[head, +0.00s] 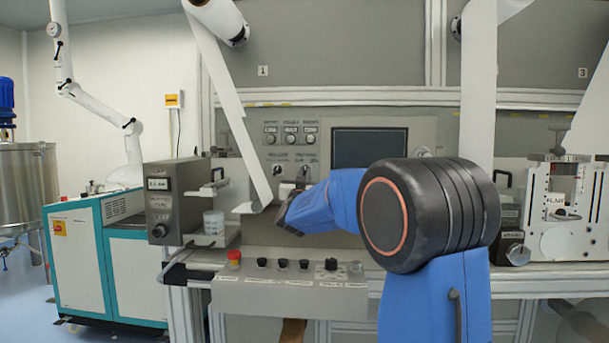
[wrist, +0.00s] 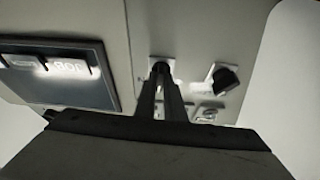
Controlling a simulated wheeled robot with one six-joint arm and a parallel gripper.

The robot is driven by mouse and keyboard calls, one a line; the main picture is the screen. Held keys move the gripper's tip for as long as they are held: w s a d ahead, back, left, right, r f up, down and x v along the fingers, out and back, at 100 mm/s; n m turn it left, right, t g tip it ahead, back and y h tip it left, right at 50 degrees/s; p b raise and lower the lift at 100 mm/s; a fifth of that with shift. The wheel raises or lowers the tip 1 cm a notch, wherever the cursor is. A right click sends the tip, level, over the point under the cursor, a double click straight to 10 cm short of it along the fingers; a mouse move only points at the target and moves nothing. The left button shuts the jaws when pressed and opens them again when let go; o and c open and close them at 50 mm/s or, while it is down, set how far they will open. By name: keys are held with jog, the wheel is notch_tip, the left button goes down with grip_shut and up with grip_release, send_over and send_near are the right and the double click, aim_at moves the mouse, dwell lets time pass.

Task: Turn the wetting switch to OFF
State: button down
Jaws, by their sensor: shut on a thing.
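A grey control panel (head: 370,122) carries a row of round dials and two lower rotary switches. In the wrist view my gripper's two fingers (wrist: 162,88) close on a dark switch knob (wrist: 160,69) on a pale plate. A second black knob (wrist: 226,78) sits to its right, free and turned at an angle. It shows in the head view as the lower left switch (head: 277,169). The labels are too small to read, so I cannot tell the knob's setting.
A dark screen (head: 368,146) is right of the switches; it shows in the wrist view too (wrist: 60,75). A white web (head: 242,145) hangs close left of my gripper. A button box (head: 290,298) with a red stop button (head: 234,256) lies below.

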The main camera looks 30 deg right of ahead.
jog(key=n+y, duration=0.1)
jog(key=n, duration=0.2)
jog(key=n+t+y, duration=0.1)
jog(key=n+y, duration=0.1)
jog(key=n, duration=0.1)
jog(key=n+y, duration=0.1)
jog(key=n, duration=0.2)
jog(key=shift+s+d+n+t+y, duration=0.1)
jog(key=shift+d+n+t+y, duration=0.05)
jog(key=shift+n+t+y, duration=0.2)
jog(key=c, duration=1.8)
grip_release()
jog(key=shift+c, duration=0.2)
jog(key=shift+s, duration=0.1)
jog(key=v, duration=1.7)
jog(key=shift+f, duration=0.2)
jog(key=shift+s, duration=0.1)
